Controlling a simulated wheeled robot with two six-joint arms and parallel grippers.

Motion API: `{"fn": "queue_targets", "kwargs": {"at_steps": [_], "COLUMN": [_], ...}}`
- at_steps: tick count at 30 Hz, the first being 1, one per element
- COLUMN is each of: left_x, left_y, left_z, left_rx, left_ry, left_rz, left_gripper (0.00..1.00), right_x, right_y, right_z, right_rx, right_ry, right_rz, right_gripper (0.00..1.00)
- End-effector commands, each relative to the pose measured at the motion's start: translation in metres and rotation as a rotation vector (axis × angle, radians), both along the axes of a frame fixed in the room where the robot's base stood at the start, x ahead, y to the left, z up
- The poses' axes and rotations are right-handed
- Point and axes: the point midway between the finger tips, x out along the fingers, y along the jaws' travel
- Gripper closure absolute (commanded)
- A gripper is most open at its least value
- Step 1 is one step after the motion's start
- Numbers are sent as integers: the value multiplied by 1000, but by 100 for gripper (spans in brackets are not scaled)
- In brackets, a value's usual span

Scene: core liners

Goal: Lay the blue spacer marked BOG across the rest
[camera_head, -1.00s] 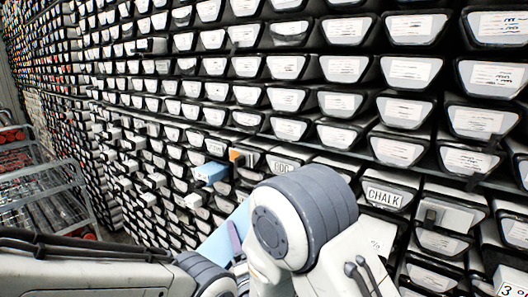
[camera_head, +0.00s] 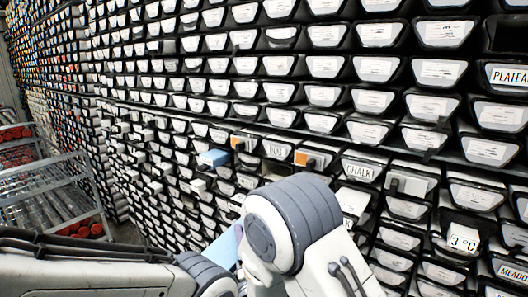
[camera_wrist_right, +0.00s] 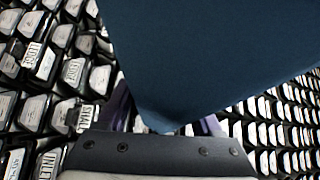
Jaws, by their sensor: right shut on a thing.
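A large dark blue flat piece (camera_wrist_right: 200,60) fills the upper middle of the right wrist view; no marking shows on it. My right gripper (camera_wrist_right: 165,122) is shut on it, with purple fingers at either side of its near corner. In the head view a pale blue piece (camera_head: 224,248) shows partly behind my right arm, which hides the gripper. A drawer label reading BOG (camera_head: 276,150) is on the rack wall, with an orange-ended block (camera_head: 300,158) to its right and another (camera_head: 239,143) to its left. I cannot tell which part is the rest. My left gripper is not in view.
A wall of labelled black drawers (camera_head: 330,95) fills the head view. A light blue block (camera_head: 213,158) and several pale blocks stick out from it. A drawer reads CHALK (camera_head: 360,170). A metal wire cart (camera_head: 50,195) stands at the left, beside some open floor.

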Motion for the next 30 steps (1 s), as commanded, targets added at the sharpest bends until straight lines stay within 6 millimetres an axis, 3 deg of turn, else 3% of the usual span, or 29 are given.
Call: {"fn": "queue_targets", "kwargs": {"at_steps": [8,11,16,21,24,30], "left_x": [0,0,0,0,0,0], "left_y": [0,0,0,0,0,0], "left_z": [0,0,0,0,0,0], "left_rx": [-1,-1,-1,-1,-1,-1], "left_ry": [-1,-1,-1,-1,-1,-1], "left_rz": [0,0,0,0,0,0], "left_gripper": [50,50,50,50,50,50], "right_x": [12,15,9,-22,-45,-78], "right_y": [-36,-57,-109,-175,-204,-235], "right_z": [-39,-58,-103,-152,-170,-189], "right_rx": [-3,-3,-8,-9,-7,-5], "right_ry": [2,2,2,0,-1,-1], "right_rz": [-180,-275,-510,-811,-952,-1115], "right_gripper": [100,100,100,100,100,100]}}
